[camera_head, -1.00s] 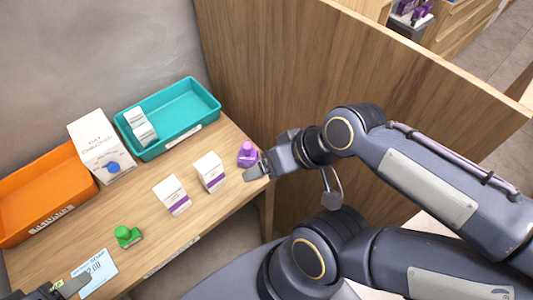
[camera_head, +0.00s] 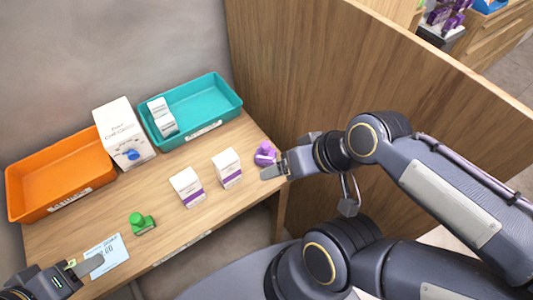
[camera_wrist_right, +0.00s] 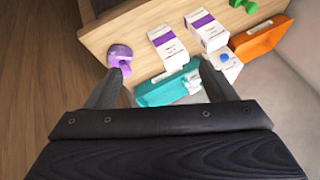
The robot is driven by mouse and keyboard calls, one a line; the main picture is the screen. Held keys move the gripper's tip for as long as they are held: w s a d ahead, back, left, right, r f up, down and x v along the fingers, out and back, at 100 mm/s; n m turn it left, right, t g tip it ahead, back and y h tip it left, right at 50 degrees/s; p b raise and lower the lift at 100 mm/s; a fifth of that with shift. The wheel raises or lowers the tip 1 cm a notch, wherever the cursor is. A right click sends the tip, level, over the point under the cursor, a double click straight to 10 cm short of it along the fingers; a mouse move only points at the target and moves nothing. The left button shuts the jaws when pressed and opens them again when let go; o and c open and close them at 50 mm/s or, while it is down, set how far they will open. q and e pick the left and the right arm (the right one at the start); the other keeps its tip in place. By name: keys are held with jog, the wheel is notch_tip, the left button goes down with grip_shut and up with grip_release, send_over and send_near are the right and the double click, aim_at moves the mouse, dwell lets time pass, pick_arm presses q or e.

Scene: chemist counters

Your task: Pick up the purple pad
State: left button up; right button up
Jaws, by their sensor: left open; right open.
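The purple pad (camera_head: 265,153), a small purple piece with a knob, is at the right end of the wooden counter. In the right wrist view the pad (camera_wrist_right: 119,53) is beside the tip of the left-hand finger, which overlaps its edge; I cannot tell if they touch. My right gripper (camera_head: 273,173) is open and just in front of the pad in the head view. The right wrist view shows the right gripper (camera_wrist_right: 165,80) with nothing between its fingers. My left gripper (camera_head: 86,266) is open and empty at the lower left, by the price card (camera_head: 107,257).
Two white boxes with purple bands (camera_head: 188,188) (camera_head: 227,168) stand left of the pad. A green piece (camera_head: 141,223) is further left. A teal tray (camera_head: 222,87), a large white box (camera_head: 121,128) and an orange tray (camera_head: 28,207) line the back. A wooden partition (camera_head: 320,70) rises at right.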

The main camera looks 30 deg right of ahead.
jog(key=shift+w+d, duration=0.1)
jog(key=shift+w, duration=0.05)
jog(key=c, duration=0.4)
jog(key=w+d+f+m+g+b, duration=0.1)
jog(key=w+m, duration=0.1)
jog(key=w+d+f+m+g+h+b, duration=0.1)
jog(key=w+m, duration=0.1)
jog(key=w, duration=0.1)
jog(key=w+d+f+m+g+b, duration=0.1)
jog(key=w+b, duration=0.1)
jog(key=w, duration=0.1)
jog(key=shift+w+f+m, duration=0.1)
jog(key=shift+f+m, duration=0.2)
jog(key=shift+m, duration=0.1)
jog(key=shift+c, duration=0.9)
jog(key=m+g+h+b, duration=0.2)
jog(key=m+h, duration=0.1)
jog(key=m, duration=0.2)
send_over(265, 144)
jog(key=s, duration=0.1)
notch_tip(265, 144, down, 5)
jog(key=shift+r, duration=0.1)
jog(key=shift+w+d+f+g, duration=0.1)
jog(key=shift+w+f+g, duration=0.1)
jog(key=shift+f+g, duration=0.15)
jog(key=shift+f, duration=0.3)
jog(key=shift+w+f, duration=0.15)
jog(key=shift+f, duration=1.6)
jog(key=shift+w+f, duration=0.1)
jog(key=shift+f, duration=1.6)
